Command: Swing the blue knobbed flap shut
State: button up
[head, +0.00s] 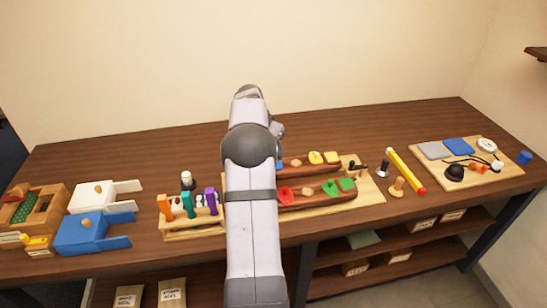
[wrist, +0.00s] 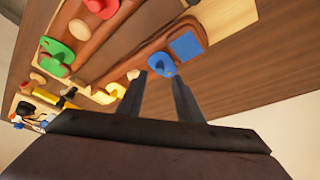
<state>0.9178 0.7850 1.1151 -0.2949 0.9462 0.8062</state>
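In the wrist view, a rounded blue flap with a knob (wrist: 161,62) sits on a reddish-brown wooden rail. A flat blue square (wrist: 186,46) shows uncovered beside it, on the same rail. My gripper (wrist: 159,77) is open, its two dark fingers apart and pointing at the blue flap. The flap shows between and just beyond the fingertips; I cannot tell whether they touch it. In the head view, my arm hides my gripper and most of this end of the rail. Only a sliver of blue shows beside the arm.
The pale board (head: 365,192) carries two rails. A red piece (head: 286,194), a green piece (head: 331,188) and a yellow piece (head: 316,157) stand on them. A rack of coloured handles (head: 190,226) and a blue box (head: 85,235) lie left. A yellow pencil (head: 405,168) lies right.

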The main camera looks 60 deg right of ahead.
jog(key=shift+v, duration=1.35)
jog(key=w+a+f+n, duration=0.3)
jog(key=w+a+n, duration=0.8)
jog(key=a, duration=0.4)
jog(key=w+a+f+n, duration=0.1)
jog(key=w+a+n, duration=0.1)
jog(key=a+n, duration=0.35)
jog(key=w+a+f+n+t, duration=0.1)
jog(key=w+a+n, duration=0.1)
jog(key=a, duration=0.7)
jog(key=w+a+f+n, duration=0.1)
jog(key=w+a+n, duration=0.25)
jog(key=a, duration=0.35)
jog(key=s+a+m+y, duration=0.1)
jog(key=s+a, duration=0.3)
jog(key=s, duration=0.5)
jog(key=s+a+f+m+y, duration=0.1)
jog(key=s+a, duration=0.4)
jog(key=s, duration=0.5)
jog(key=s+a+f+m+g+y, duration=0.1)
jog(key=s+a, duration=0.4)
jog(key=s, duration=0.5)
jog(key=shift+a+m+y, duration=0.15)
jog(key=shift+m+y, duration=0.25)
jog(key=shift+y, duration=0.4)
jog(key=shift+w, duration=0.1)
